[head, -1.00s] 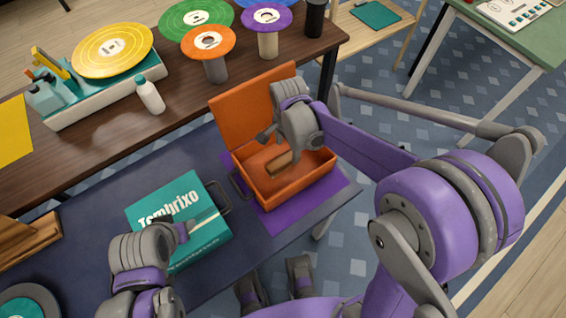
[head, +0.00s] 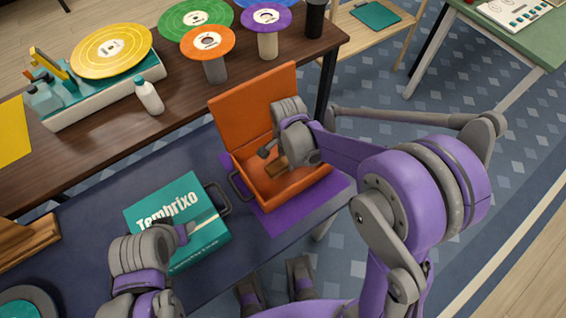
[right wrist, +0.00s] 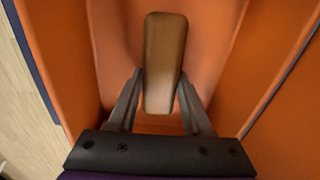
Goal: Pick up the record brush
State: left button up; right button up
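The record brush (head: 275,171) is a small brown wooden block low inside the open orange case (head: 298,194). My right gripper (head: 277,160) reaches down into the case over the brush and hides part of it. In the right wrist view the brush (right wrist: 164,62) lies lengthwise between the two fingers, which sit against its sides near the middle with no clear gap. The gripper looks shut on it, and the brush appears to be still low in the case. My left gripper (head: 188,231) is over the teal box, its fingers too unclear to read.
The case's raised lid (head: 255,105) stands behind the right gripper. The case rests on a purple mat (head: 325,200). A teal Tembrixo box (head: 165,205) lies to its left. Behind are a white bottle (head: 149,97), a yellow record (head: 112,50) and record stands on a brown table.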

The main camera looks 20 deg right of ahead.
grip_shut()
jog(key=shift+r, duration=0.1)
notch_tip(320, 180, up, 10)
jog(key=shift+f+p, duration=0.1)
jog(key=shift+p, duration=0.55)
grip_release()
jog(key=c, duration=0.5)
